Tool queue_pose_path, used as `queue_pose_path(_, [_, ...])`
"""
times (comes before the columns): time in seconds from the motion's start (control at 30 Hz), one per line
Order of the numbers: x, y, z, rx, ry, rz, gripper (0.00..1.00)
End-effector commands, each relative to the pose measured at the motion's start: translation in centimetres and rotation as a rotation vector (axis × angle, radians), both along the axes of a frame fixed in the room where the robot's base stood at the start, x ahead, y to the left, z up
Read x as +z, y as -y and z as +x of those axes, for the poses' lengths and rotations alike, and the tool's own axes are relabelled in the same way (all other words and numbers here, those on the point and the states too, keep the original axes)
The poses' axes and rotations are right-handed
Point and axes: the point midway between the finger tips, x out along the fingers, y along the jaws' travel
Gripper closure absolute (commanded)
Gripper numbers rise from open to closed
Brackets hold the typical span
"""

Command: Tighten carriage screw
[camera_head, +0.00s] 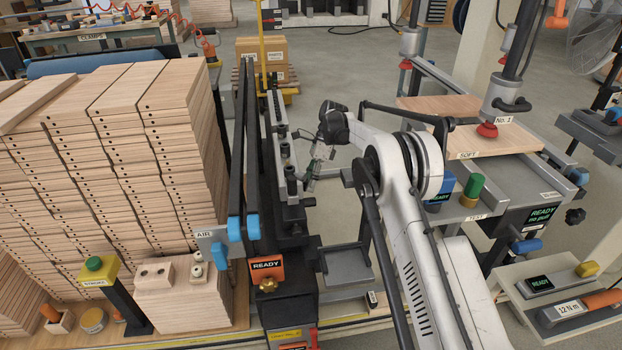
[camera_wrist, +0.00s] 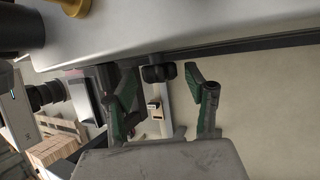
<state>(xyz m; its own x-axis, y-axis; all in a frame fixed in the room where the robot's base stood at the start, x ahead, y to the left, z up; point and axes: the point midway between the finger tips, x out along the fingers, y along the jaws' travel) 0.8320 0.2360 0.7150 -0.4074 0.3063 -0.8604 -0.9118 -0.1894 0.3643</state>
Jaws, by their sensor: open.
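My gripper (camera_head: 314,172) is beside the grey metal carriage rail (camera_head: 283,145) of the boring machine. In the wrist view my gripper (camera_wrist: 167,82) has its two green-padded fingers spread apart. A black knob (camera_wrist: 159,73), which may be the carriage screw, shows between the fingertips under a grey metal edge (camera_wrist: 200,28). The fingers do not visibly close on it, and I cannot tell the depth gap. In the head view small dark clamps or knobs (camera_head: 291,180) sit along the rail; which one is the screw is unclear.
Tall stacks of drilled boards (camera_head: 120,140) stand left of the machine. An orange READY sign (camera_head: 267,265) is at its front. A bench with a board (camera_head: 470,125) marked SOFT and a red-tipped press (camera_head: 487,130) stands right. An orange-handled tool (camera_head: 590,300) lies at lower right.

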Motion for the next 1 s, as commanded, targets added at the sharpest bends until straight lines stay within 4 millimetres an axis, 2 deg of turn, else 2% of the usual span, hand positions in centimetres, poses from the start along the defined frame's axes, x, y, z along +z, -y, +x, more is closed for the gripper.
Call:
queue_pose_path(0.17, [1.2, 0.5, 0.6, 0.000, 0.000, 0.000, 0.50])
queue_pose_path(0.5, [6.2, 2.3, 3.0, -0.002, 0.000, 0.000, 0.50])
queue_pose_path(0.7, [8.4, 3.0, 4.0, 0.000, 0.000, 0.000, 0.50])
queue_pose_path(1.0, [9.8, 3.5, 4.8, 0.000, 0.001, 0.000, 0.50])
